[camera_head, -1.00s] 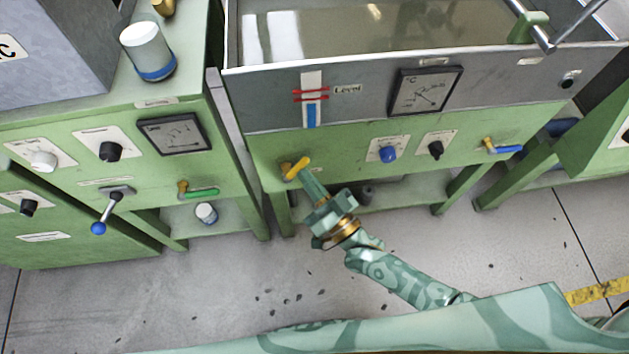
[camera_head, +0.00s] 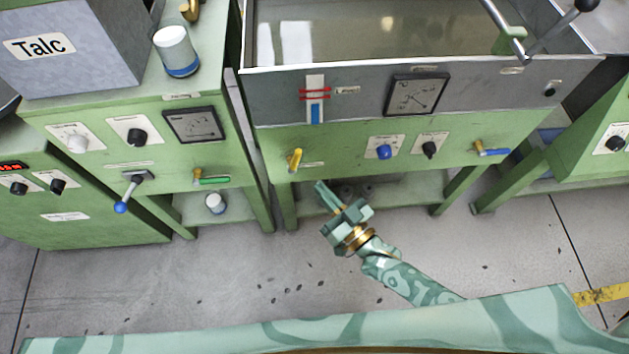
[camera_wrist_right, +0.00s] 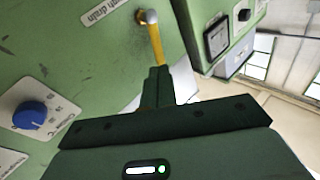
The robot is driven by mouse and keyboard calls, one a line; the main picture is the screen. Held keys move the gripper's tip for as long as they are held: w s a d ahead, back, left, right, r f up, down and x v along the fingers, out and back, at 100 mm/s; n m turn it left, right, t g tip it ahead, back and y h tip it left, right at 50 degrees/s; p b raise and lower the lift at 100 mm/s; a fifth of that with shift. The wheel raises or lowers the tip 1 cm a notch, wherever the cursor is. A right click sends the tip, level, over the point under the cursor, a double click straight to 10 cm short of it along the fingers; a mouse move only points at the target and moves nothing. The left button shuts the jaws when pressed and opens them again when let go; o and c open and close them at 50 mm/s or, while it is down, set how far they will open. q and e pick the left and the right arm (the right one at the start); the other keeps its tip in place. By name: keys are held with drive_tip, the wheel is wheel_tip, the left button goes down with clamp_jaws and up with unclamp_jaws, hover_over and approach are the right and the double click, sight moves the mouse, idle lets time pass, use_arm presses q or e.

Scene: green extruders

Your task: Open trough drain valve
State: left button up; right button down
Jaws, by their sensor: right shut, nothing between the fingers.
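The trough (camera_head: 420,88) is a grey metal basin of murky liquid on a green frame. On the left of its green front panel is the drain valve, with a yellow handle (camera_head: 295,160) standing near upright. In the right wrist view the yellow handle (camera_wrist_right: 156,45) runs from a round pivot beside a label ending in "drain" (camera_wrist_right: 100,10). My right gripper (camera_head: 321,190) is shut and empty, below and right of the handle in the head view. In the wrist view its fingertips (camera_wrist_right: 158,72) overlap the handle's end; I cannot tell whether they touch. My left gripper is not in view.
A blue-handled valve (camera_head: 491,151) and blue knob (camera_head: 384,152) sit farther right on the panel. A green cabinet (camera_head: 110,170) with a green-handled valve (camera_head: 212,181) and a blue-tipped lever (camera_head: 122,207) stands left. The grey floor in front is open.

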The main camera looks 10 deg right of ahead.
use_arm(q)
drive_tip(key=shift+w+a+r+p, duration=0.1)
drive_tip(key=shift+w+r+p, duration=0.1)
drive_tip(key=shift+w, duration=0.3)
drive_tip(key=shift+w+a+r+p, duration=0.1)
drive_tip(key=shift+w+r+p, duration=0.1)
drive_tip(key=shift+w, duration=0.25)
use_arm(e)
drive_tip(key=v, duration=0.7)
drive_tip(key=shift+d, duration=0.15)
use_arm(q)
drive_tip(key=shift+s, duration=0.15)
use_arm(e)
drive_tip(key=shift+w+f, duration=0.1)
drive_tip(key=shift+f, duration=0.05)
drive_tip(key=shift+f, duration=0.1)
